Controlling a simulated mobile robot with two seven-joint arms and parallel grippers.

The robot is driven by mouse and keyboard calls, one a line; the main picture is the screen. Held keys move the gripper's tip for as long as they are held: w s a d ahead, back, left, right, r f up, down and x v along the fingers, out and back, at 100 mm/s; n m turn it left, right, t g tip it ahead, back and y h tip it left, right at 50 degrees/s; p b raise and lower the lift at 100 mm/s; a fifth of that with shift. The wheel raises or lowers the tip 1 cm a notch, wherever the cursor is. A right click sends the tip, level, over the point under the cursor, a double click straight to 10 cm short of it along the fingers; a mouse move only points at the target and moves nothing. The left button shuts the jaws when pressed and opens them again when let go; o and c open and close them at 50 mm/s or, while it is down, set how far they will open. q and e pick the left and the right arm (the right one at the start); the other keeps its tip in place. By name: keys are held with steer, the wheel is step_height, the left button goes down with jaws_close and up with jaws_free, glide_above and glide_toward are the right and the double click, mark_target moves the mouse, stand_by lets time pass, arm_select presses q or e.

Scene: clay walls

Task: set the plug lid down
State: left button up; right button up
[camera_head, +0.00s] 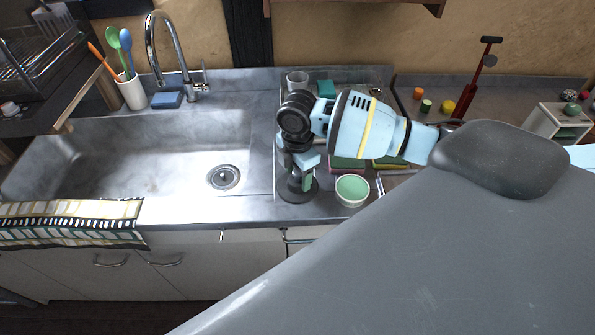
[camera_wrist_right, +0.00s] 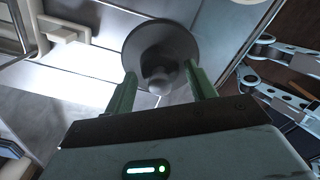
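The plug lid (camera_head: 291,195), a dark grey disc with a knob, is on the counter strip right of the sink, near the front edge. My right gripper (camera_head: 299,180) points down over it and hides part of it. In the right wrist view, the lid (camera_wrist_right: 160,42) lies beyond the fingertips, with its knob between the two green fingers of my right gripper (camera_wrist_right: 161,76). The fingers stand apart with a gap on each side of the knob. The lid looks flat on the counter, though contact is hard to judge.
A green bowl (camera_head: 352,190) stands close right of the lid. The sink (camera_head: 140,150) with its drain (camera_head: 223,177) is to the left. A clear glass (camera_head: 297,80) stands behind. A striped towel (camera_head: 70,222) hangs over the sink's front edge.

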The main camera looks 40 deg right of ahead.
steer(key=shift+o, duration=0.8)
step_height(320, 180, up, 12)
steer(key=p, duration=0.1)
steer(key=shift+r, duration=0.2)
stand_by(1.3)
